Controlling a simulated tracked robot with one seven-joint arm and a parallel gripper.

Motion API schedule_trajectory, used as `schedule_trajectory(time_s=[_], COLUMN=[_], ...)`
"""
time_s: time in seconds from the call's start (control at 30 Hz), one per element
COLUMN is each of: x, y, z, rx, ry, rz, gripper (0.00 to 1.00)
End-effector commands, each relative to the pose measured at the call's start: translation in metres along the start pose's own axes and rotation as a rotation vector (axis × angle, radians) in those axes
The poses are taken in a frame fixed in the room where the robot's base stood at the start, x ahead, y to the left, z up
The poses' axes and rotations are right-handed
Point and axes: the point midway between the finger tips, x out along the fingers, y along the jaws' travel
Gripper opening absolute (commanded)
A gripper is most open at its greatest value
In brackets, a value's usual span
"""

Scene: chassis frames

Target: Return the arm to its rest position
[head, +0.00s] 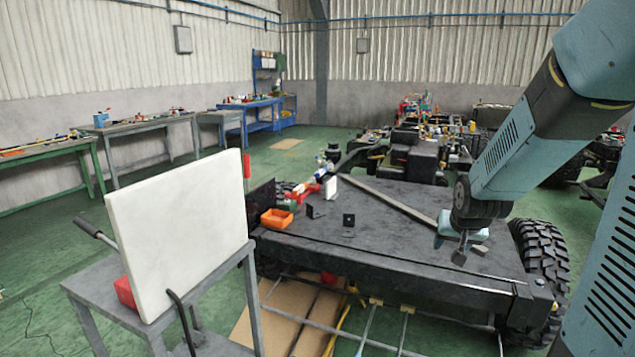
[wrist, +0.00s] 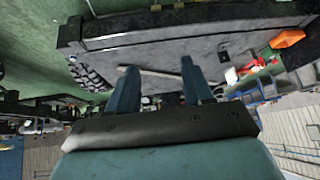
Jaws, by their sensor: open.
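My arm comes in from the right in the head view and bends down, with my gripper (head: 462,249) at its lower end over the right part of the dark chassis deck (head: 345,245). In the wrist view my gripper (wrist: 158,82) shows two blue fingers apart, with nothing between them but the deck beyond. A long grey bar (head: 385,200) lies across the deck to the left of my gripper.
An orange bin (head: 277,218) and small black brackets (head: 348,224) sit on the deck's left. A white panel (head: 178,232) stands on a grey stand at front left. A large tyre (head: 541,262) is at the deck's right.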

Motion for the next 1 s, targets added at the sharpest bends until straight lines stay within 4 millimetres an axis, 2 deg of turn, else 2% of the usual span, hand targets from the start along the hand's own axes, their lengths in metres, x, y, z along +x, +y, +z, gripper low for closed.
schedule_trajectory(time_s=[0.03,0.1,0.37,0.7,0.8,1.0], x=[-0.016,-0.035,-0.106,-0.192,-0.212,-0.236], y=[-0.005,-0.009,-0.023,-0.031,-0.031,-0.029], z=[0.001,0.005,0.027,0.074,0.089,0.109], rx=[-0.013,-0.031,-0.097,-0.184,-0.209,-0.238], ry=[0.002,-0.008,-0.04,-0.083,-0.095,-0.113], rz=[-0.005,-0.01,-0.032,-0.067,-0.077,-0.09], gripper=[0.51,0.51,0.51,0.51,0.51,0.51])
